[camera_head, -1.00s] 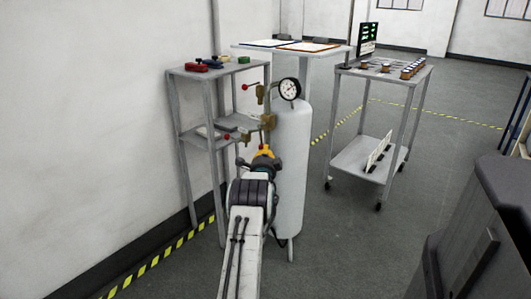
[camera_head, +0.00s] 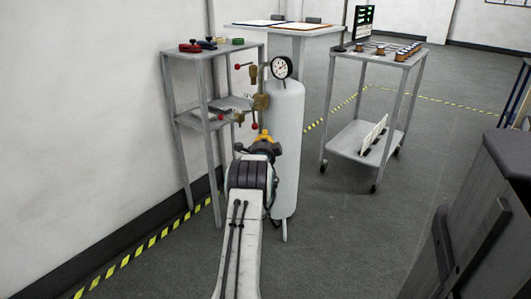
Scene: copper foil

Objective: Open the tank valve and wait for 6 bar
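The tall white tank (camera_head: 287,150) stands upright in the middle. A round dial gauge (camera_head: 282,67) sits at its top; its needle is too small to read. An upper brass fitting has a red-knobbed lever (camera_head: 237,67) pointing left. A lower brass valve (camera_head: 261,102) sits at the tank's left shoulder, and a red knob (camera_head: 255,126) hangs below it.
A grey shelf rack (camera_head: 213,52) with small coloured items stands left against the wall. A table (camera_head: 290,31) with papers is behind the tank. A wheeled cart (camera_head: 375,58) with a lit display (camera_head: 364,22) stands right.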

